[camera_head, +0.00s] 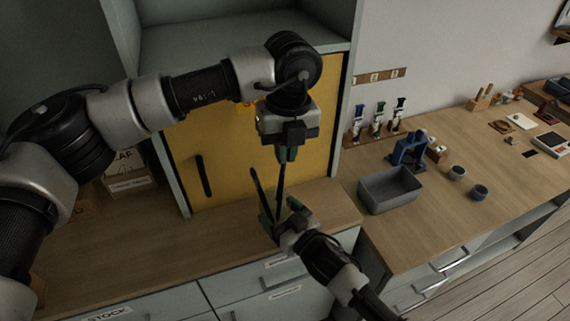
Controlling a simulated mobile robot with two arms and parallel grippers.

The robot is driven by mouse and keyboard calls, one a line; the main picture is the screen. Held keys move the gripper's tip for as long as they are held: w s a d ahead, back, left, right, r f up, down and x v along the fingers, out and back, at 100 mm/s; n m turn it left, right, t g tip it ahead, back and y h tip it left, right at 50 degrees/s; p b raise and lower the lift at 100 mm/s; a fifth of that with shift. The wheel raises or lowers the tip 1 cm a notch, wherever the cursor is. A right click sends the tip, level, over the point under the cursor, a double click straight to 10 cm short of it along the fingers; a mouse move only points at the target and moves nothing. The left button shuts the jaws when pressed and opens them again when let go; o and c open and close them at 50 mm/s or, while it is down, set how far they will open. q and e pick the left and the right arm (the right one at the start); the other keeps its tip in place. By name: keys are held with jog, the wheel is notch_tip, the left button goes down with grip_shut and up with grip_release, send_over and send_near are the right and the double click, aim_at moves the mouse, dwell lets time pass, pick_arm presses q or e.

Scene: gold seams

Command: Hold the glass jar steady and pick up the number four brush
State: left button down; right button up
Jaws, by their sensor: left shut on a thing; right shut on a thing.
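My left gripper (287,153) points down in front of the yellow cabinet door. It is shut on the upper end of a dark, thin brush (281,185), which hangs nearly upright. My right gripper (279,216) reaches up from the lower right, just below, over the wooden counter. It is shut on the glass jar, which is hardly visible between its fingers. A second dark brush (257,186) leans to the left out of the jar's place. The lower end of the held brush is at the jar's opening; I cannot tell whether it is still inside. The brush numbers cannot be read.
The yellow cabinet door (225,160) with a dark handle stands close behind. On the right counter (420,235) are a grey bin (390,188), a blue stand (408,150), two small cups and several small bottles. Free counter lies left of my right gripper.

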pick_arm(q)
jog(key=shift+r, duration=0.15)
pick_arm(e)
jog(key=o, duration=1)
